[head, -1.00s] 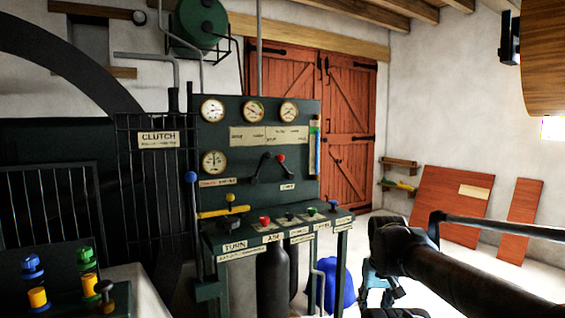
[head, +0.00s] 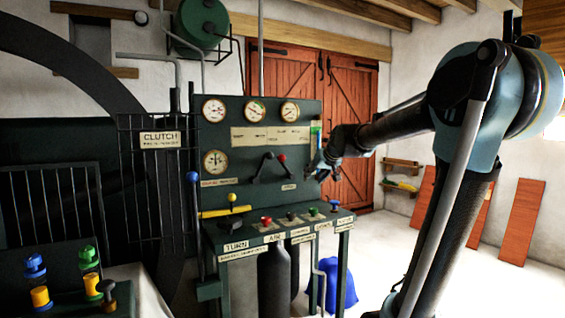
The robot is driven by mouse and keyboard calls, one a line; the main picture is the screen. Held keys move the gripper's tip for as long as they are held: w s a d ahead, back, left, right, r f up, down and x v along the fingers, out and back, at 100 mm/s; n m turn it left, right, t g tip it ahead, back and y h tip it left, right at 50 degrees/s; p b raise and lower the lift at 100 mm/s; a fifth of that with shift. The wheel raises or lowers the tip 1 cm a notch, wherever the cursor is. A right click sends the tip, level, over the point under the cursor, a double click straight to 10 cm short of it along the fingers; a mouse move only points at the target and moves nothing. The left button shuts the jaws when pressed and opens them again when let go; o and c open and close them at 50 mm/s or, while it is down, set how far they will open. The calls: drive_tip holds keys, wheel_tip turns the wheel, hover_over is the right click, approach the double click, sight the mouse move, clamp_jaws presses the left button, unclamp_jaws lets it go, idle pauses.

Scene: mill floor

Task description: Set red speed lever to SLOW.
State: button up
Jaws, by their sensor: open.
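Round gauges (head: 214,110) line the panel top. A shelf of coloured knobs (head: 266,220) juts out below the levers. A yellow-handled lever (head: 232,198) and a tall blue-knobbed lever (head: 192,178) stand at left. The floor (head: 385,235) at right is open.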

sight(283, 157)
drive_tip(key=w+a+r+t+y, duration=0.1)
drive_tip(key=w+a+r+t, duration=0.1)
drive_tip(key=w+a+r, duration=0.45)
drive_tip(key=w+a+r+t, duration=0.1)
drive_tip(key=w+a+r, duration=0.15)
drive_tip(key=w, duration=0.65)
drive_tip(key=x, duration=1.6)
drive_tip(key=shift+w+a+f, duration=0.1)
drive_tip(key=shift+w+a, duration=0.15)
drive_tip(key=shift+c, duration=0.2)
